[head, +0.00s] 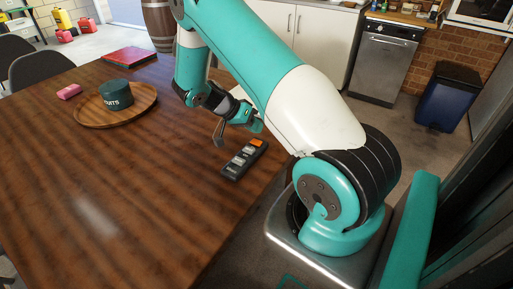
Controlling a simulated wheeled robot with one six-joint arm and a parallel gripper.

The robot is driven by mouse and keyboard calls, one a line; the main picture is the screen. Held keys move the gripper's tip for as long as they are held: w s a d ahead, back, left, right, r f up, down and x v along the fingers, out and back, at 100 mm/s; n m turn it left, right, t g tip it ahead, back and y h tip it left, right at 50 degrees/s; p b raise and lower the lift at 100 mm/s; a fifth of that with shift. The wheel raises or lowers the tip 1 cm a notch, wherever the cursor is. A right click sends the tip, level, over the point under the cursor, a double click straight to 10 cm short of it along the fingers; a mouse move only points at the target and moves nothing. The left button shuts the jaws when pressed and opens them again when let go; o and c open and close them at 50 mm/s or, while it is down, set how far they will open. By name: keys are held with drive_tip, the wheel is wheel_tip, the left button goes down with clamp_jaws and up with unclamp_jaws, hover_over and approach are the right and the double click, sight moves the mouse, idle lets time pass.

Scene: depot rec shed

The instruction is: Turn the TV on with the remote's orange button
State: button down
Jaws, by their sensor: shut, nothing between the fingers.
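The remote (244,160) lies on the wooden table (150,190) near its right edge. It is dark, with an orange button (257,143) at its far end and several pale buttons below. My gripper (218,140) is shut and empty. It is just to the left of and beyond the remote, with its fingers pointing down; I cannot tell whether they touch the table. The orange button is in plain sight and the gripper is apart from it. No TV is in view.
A round wooden tray (88,119) holds a dark green tin (116,95). A pink block (69,91) and a red book-like item (130,61) lie nearby. Chairs (40,72) stand at the left. The table's near part is clear. A blue bin (446,97) stands at the right.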

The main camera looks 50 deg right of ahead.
sight(255, 141)
drive_tip(key=shift+f+b, duration=0.3)
drive_tip(key=shift+f, duration=0.65)
drive_tip(key=shift+f, duration=0.1)
idle(1.2)
drive_tip(key=shift+f+b, duration=0.3)
drive_tip(key=shift+f+b, duration=0.35)
drive_tip(key=shift+f, duration=0.05)
idle(0.6)
drive_tip(key=shift+r, duration=0.1)
drive_tip(key=shift+r+p, duration=0.6)
drive_tip(key=shift+r, duration=0.15)
drive_tip(key=shift+r+p, duration=1.8)
drive_tip(key=shift+r, duration=0.8)
drive_tip(key=shift+f, duration=0.1)
